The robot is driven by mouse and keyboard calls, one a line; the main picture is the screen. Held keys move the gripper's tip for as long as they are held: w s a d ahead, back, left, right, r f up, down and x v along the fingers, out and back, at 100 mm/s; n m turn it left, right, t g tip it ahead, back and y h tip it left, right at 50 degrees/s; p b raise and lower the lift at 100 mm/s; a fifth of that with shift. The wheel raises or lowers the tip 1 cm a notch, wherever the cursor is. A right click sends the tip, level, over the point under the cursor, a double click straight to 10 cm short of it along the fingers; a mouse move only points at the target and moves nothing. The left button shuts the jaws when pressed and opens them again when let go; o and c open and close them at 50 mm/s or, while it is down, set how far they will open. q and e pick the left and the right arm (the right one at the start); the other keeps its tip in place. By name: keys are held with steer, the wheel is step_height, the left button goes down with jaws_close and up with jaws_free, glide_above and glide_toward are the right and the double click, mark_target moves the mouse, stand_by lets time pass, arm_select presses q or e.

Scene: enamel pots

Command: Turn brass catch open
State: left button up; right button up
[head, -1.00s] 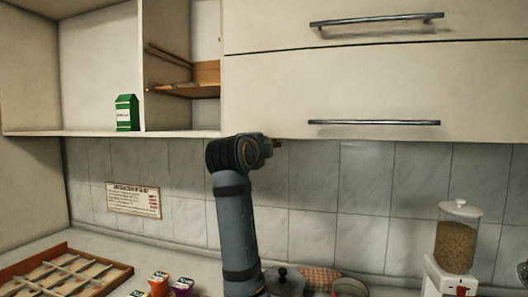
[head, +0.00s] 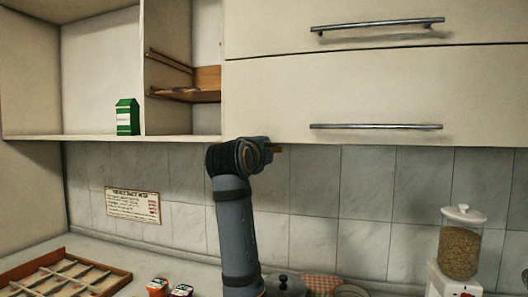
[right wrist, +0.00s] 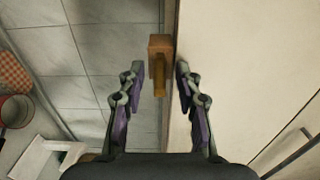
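The brass catch (right wrist: 160,76) shows in the right wrist view as a small brass lever on a wooden block (right wrist: 160,43), beside the edge of a pale cabinet panel. My right gripper (right wrist: 159,72) is open, with one finger on each side of the catch and visible gaps to it. In the head view my right arm rises in the middle, its wrist just under the upper cabinet's lower edge. A small brown piece (head: 277,148), apparently part of the catch, shows just right of the wrist; the fingers are hidden there. My left gripper is out of view.
The upper cabinet (head: 380,90) with bar handles is above the wrist. A green carton (head: 127,117) stands on the open shelf at left. A wooden divided tray (head: 65,277), small cartons, a lidded pot and a grain dispenser (head: 461,243) are on the counter.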

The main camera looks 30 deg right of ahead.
steer(key=shift+s, duration=0.1)
steer(key=v, duration=0.7)
steer(key=shift+a, duration=0.15)
steer(key=shift+s, duration=0.1)
